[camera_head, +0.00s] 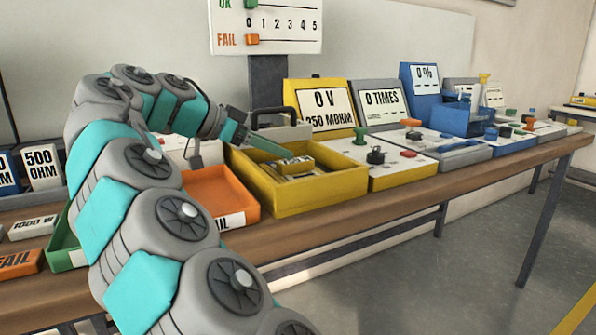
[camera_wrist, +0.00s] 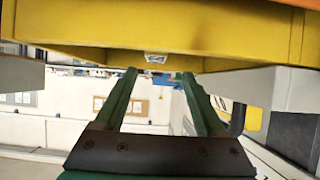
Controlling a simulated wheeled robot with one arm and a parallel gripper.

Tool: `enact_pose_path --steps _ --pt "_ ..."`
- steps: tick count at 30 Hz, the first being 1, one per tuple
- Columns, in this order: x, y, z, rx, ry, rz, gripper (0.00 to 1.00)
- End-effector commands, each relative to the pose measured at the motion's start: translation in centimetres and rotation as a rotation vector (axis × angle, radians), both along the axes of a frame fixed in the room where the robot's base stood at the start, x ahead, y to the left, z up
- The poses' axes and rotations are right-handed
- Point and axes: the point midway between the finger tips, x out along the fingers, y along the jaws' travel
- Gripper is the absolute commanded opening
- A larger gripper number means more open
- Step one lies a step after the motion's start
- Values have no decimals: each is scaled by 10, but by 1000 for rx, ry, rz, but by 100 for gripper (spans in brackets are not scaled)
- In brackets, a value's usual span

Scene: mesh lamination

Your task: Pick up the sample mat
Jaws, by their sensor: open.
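I cannot make out a sample mat for certain in either view. Small yellow and grey pieces (camera_head: 296,165) lie in the yellow tray (camera_head: 318,194) on the bench, too small to name. My gripper (camera_head: 286,153) reaches over the tray's back left side, with its green finger slanting down to the right. In the wrist view my gripper (camera_wrist: 158,74) has its two green fingers spread apart, with nothing seen between them. A yellow surface (camera_wrist: 200,35) with a small white label fills the top of that view; how far it is from the fingertips is unclear.
An orange tray (camera_head: 222,195) marked FAIL stands left of the yellow tray. A yellow tester (camera_head: 400,178) stands to its right, with blue and grey units beyond. A signboard (camera_head: 265,25) on a post rises behind. The floor in front of the bench (camera_head: 440,190) is clear.

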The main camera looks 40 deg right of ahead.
Motion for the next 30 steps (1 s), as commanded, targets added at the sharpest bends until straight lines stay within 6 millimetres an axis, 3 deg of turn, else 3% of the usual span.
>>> enact_pose_path --steps 11,23,30 --pt "-7 -13 -10 0 0 -2 72" --pt "-19 -45 -37 2 2 -3 72" --pt "-18 -47 -38 0 1 0 72"
